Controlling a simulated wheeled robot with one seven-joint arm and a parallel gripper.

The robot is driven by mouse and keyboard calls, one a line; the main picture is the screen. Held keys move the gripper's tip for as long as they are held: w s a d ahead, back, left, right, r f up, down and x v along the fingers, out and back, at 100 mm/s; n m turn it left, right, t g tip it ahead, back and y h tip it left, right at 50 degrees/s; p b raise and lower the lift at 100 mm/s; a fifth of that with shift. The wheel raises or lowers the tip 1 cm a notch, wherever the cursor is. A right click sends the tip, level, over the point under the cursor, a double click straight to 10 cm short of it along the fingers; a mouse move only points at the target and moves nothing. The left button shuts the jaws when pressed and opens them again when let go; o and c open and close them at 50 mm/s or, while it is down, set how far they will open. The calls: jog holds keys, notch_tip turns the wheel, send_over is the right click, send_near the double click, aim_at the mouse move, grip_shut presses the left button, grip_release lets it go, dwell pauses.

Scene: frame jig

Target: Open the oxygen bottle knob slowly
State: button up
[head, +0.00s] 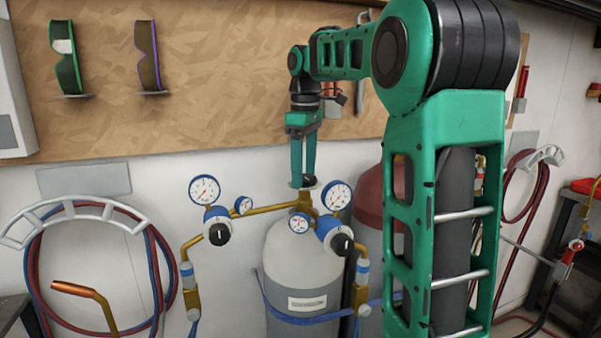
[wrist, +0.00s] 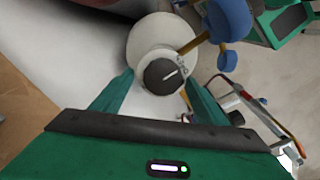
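A grey bottle (head: 305,262) with a paper label stands below my arm in the head view. In the head view the knob (head: 309,182) is small and partly hidden by my gripper (head: 304,184). My gripper points down over it. In the wrist view its green fingers (wrist: 158,78) are apart, on either side of the knob. A gap shows at the left finger; at the right one I cannot tell whether it touches.
Two pressure gauges (head: 205,190) (head: 337,194) and blue regulators flank the bottle top closely on brass pipes. A dark red bottle (head: 367,195) stands behind to the right. Hoses hang on a rack (head: 75,210) at left. A wooden board (head: 215,75) is on the wall behind.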

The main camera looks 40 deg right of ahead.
aim_at(304, 176)
jog(key=shift+r, duration=0.1)
dwell(0.3)
jog(key=shift+s+r, duration=0.1)
jog(key=shift+r, duration=0.95)
notch_tip(304, 176, up, 8)
jog(key=shift+w+r, duration=0.2)
jog(key=shift+s, duration=0.1)
dwell(0.5)
